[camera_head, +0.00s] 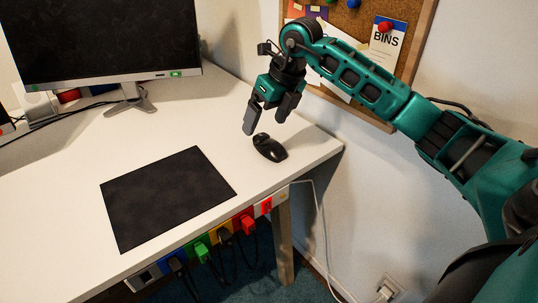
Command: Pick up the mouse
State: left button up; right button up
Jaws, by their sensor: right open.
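The black mouse (269,148) lies on the white desk near its right corner, beyond the upper right of the mouse pad. My right gripper (267,122) is above the mouse, pointing down, with its two grey fingers spread apart and nothing between them. It appears clear of the mouse, though the exact height is hard to tell. My left gripper is not in view.
A dark mouse pad (167,196) lies on the white desk (75,172). A monitor (103,40) stands at the back left. Colored sockets with cables (222,234) line the desk's front edge. A pinboard (350,22) hangs behind my right arm.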

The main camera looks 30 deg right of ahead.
jog(key=d+r+h, duration=0.1)
jog(key=d+h, duration=0.1)
jog(key=d, duration=0.2)
jog(key=b, duration=0.2)
send_over(270, 141)
jog(key=s, duration=0.2)
jog(key=shift+m, duration=0.4)
notch_tip(270, 141, down, 6)
jog(key=shift+d+f, duration=0.1)
jog(key=shift+f, duration=0.1)
jog(key=b+x, duration=0.1)
jog(key=x, duration=0.4)
jog(key=shift+w+f, duration=0.2)
jog(key=shift+f, duration=0.05)
jog(key=c, duration=1.2)
